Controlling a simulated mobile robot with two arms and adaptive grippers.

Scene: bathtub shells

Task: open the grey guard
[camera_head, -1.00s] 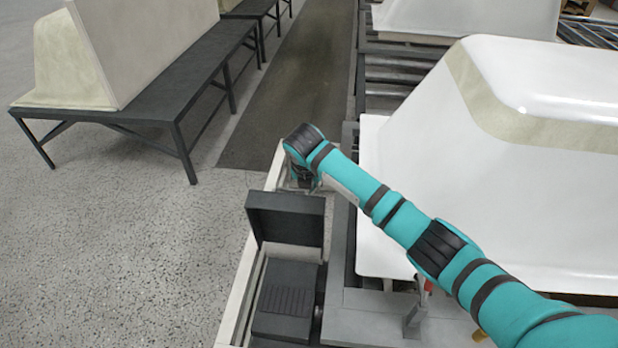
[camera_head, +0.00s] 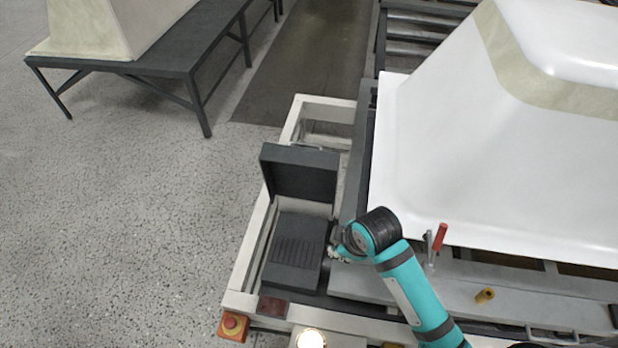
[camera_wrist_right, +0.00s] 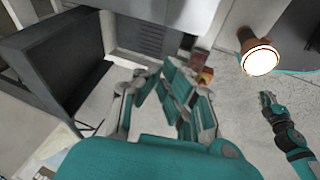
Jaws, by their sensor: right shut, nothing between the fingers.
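The grey guard (camera_head: 300,175) is a dark grey panel standing raised at the back of a dark box with a ribbed plate (camera_head: 296,250). In the right wrist view the raised panel (camera_wrist_right: 60,65) fills the upper left, and the ribbed plate (camera_wrist_right: 150,38) lies beyond the fingers. My right gripper (camera_head: 340,246) is just right of the box, apart from the raised panel. In the wrist view its fingers (camera_wrist_right: 168,80) are shut and empty. A teal arm at the right of that view, apparently my left, ends in a small gripper (camera_wrist_right: 268,102) whose jaws are unclear.
A white tub shell (camera_head: 500,150) stands close on the right. A red-handled clamp (camera_head: 438,240) stands at its front edge. A lit lamp (camera_head: 311,338) and a red stop button (camera_head: 232,325) are at the near edge. The speckled floor (camera_head: 120,220) on the left is clear.

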